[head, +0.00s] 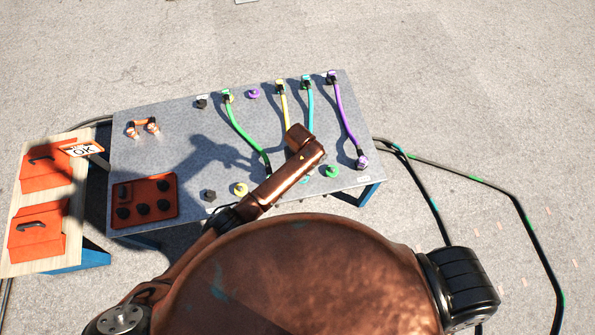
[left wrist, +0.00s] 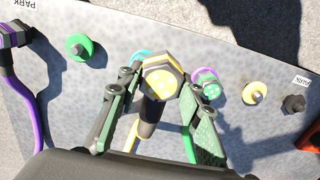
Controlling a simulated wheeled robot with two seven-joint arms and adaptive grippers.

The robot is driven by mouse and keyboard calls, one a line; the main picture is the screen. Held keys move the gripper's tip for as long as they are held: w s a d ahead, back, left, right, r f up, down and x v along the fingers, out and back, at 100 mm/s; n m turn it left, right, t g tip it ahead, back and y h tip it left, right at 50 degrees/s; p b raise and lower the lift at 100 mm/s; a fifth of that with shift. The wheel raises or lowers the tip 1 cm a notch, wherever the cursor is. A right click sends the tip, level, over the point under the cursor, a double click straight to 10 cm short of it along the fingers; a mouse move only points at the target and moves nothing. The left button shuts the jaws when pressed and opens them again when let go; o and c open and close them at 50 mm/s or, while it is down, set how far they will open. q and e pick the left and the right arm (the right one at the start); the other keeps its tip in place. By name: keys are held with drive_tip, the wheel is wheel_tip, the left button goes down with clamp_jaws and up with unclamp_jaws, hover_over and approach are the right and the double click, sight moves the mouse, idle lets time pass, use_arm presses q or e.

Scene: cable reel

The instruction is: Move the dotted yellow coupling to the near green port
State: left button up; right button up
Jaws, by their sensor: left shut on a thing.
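The dotted yellow coupling (left wrist: 160,82) is a yellow hexagonal piece with a dotted face. My left gripper (left wrist: 158,100) is shut on it in the left wrist view, a finger on each side. The yellow cable (head: 285,108) runs from the far row of the panel and disappears behind my arm in the head view. The near green port (left wrist: 80,47) is a bare green disc with a knob, left of the held coupling in the left wrist view. It also shows in the head view (head: 332,171). My arm hides the gripper and coupling in the head view.
A purple coupling (head: 361,162) with its cable stands beside the green port. A cyan port (left wrist: 140,57), a yellow port (left wrist: 254,93) and a black post (left wrist: 293,103) share the near row. Green (head: 244,135) and cyan (head: 310,108) cables cross the panel.

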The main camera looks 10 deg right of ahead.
drive_tip(key=s+f+g+b, duration=0.1)
drive_tip(key=s+f+b, duration=0.3)
drive_tip(key=f+b, duration=0.6)
use_arm(q)
drive_tip(key=w+d+b, duration=0.4)
drive_tip(key=d+b, duration=0.2)
drive_tip(key=d, duration=1)
drive_tip(key=shift+d+b, duration=0.3)
use_arm(e)
drive_tip(key=w+a+r, duration=0.1)
drive_tip(key=w+r, duration=0.1)
drive_tip(key=w, duration=0.9)
drive_tip(key=shift+w+a+m, duration=0.15)
drive_tip(key=shift+w+m, duration=0.15)
drive_tip(key=shift+w, duration=0.1)
use_arm(q)
drive_tip(key=shift+w, duration=0.1)
drive_tip(key=shift+f, duration=0.2)
drive_tip(key=shift+f+b, duration=1.55)
drive_tip(key=shift+f, duration=1.85)
use_arm(e)
drive_tip(key=shift+s+f, duration=0.45)
drive_tip(key=shift+f, duration=0.35)
drive_tip(key=shift+s+f, duration=0.4)
drive_tip(key=shift+f, duration=0.35)
use_arm(q)
drive_tip(key=shift+f, duration=0.5)
use_arm(e)
drive_tip(key=shift+s+f, duration=0.15)
drive_tip(key=shift+f, duration=0.05)
